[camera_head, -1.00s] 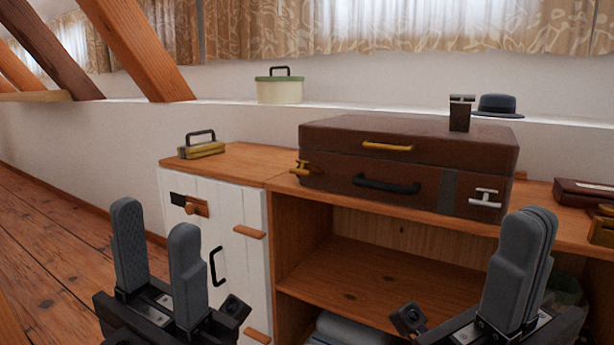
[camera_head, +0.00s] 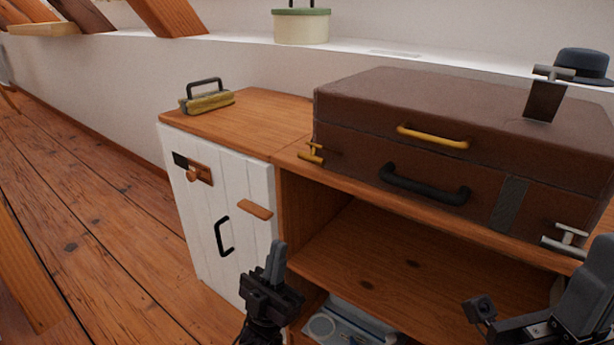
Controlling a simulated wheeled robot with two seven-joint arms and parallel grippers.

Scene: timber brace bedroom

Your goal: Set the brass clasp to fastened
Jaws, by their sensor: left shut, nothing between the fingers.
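The brown suitcase (camera_head: 365,115) lies closed on the wooden cabinet top. The brass clasp (camera_head: 312,152) is a small T-shaped fitting near its left front corner; I cannot tell whether it is fastened. A yellow brass handle (camera_head: 432,137) is on the lid's front, above a black handle (camera_head: 425,185). A steel T-shaped fitting (camera_head: 565,240) is at the right front, and a dark strap with a steel bar (camera_head: 543,100) stands up from the lid. My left gripper (camera_head: 278,245) is shut and empty, below and left of the clasp, apart from it. My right gripper (camera_head: 598,270) is partly cut off at lower right.
A yellow box with a dark handle (camera_head: 206,102) stands on the left cabinet top (camera_head: 260,120). The white door (camera_head: 240,180) has a wooden latch (camera_head: 193,174). A green-lidded tub (camera_head: 302,28) and a dark hat (camera_head: 582,64) are on the ledge. The open shelf (camera_head: 400,265) looks empty.

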